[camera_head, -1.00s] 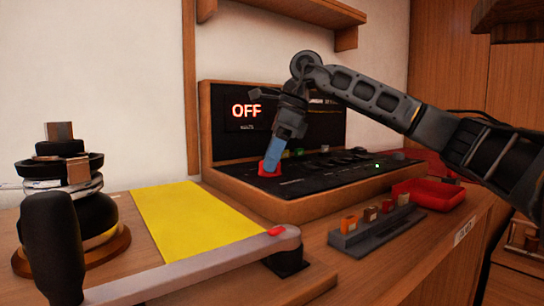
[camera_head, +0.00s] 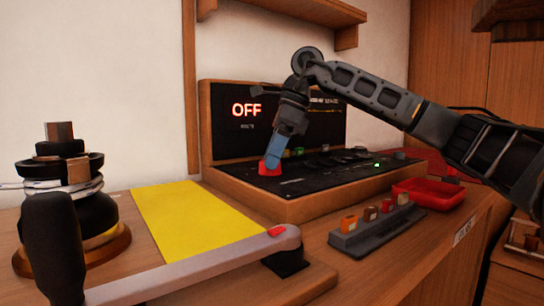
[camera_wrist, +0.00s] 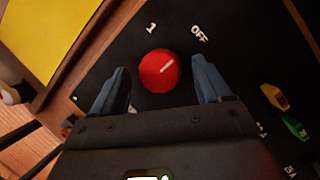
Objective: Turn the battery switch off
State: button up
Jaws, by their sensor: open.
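The battery switch is a red round knob (camera_wrist: 159,71) on the black panel. Its white mark points up and right, toward the printed OFF label (camera_wrist: 200,33); a "1" label (camera_wrist: 151,29) is at its upper left. In the head view the red knob (camera_head: 269,169) sits at the left front of the panel, and the display (camera_head: 246,110) reads OFF in red. My gripper (camera_wrist: 160,88) is open, with one blue finger on each side of the knob and gaps between. In the head view my gripper (camera_head: 272,160) is just above the knob, pointing down.
Yellow and green switches (camera_wrist: 274,97) lie to the knob's right. A winch with a long handle (camera_head: 200,265) and a yellow sheet (camera_head: 190,215) are at front left. A grey rack (camera_head: 375,230) and a red tray (camera_head: 430,193) stand in front of the panel.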

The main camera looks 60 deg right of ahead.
jog(key=p+v, duration=0.1)
jog(key=v, duration=0.6)
jog(key=shift+p, duration=0.3)
